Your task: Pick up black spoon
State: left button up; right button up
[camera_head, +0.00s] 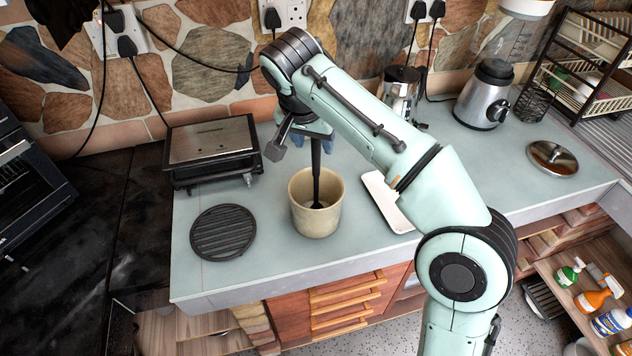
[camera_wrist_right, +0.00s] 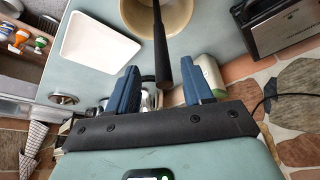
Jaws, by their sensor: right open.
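The black spoon (camera_head: 316,180) stands nearly upright in a beige pot (camera_head: 318,219) on the counter, its bowl end down inside. Its handle also shows in the right wrist view (camera_wrist_right: 160,50), with the handle end between the two blue fingers. My right gripper (camera_head: 312,141) is above the pot at the top of the handle. In the right wrist view the right gripper (camera_wrist_right: 162,90) is open, with a gap on both sides of the handle. My left gripper is not in view.
A grill press (camera_head: 212,145) and a round black trivet (camera_head: 223,232) are left of the pot. A white tray (camera_head: 385,205) lies to its right, partly behind my arm. A blender (camera_head: 484,95), a metal lid (camera_head: 552,157) and a dish rack (camera_head: 585,65) stand farther right.

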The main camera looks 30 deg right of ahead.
aim_at(317, 149)
jog(key=x, duration=0.4)
jog(key=b+x, duration=0.1)
jog(key=x, duration=0.1)
jog(key=shift+w+d+r, duration=0.15)
jog(key=shift+w+d, duration=0.05)
jog(key=shift+w, duration=0.1)
grip_shut()
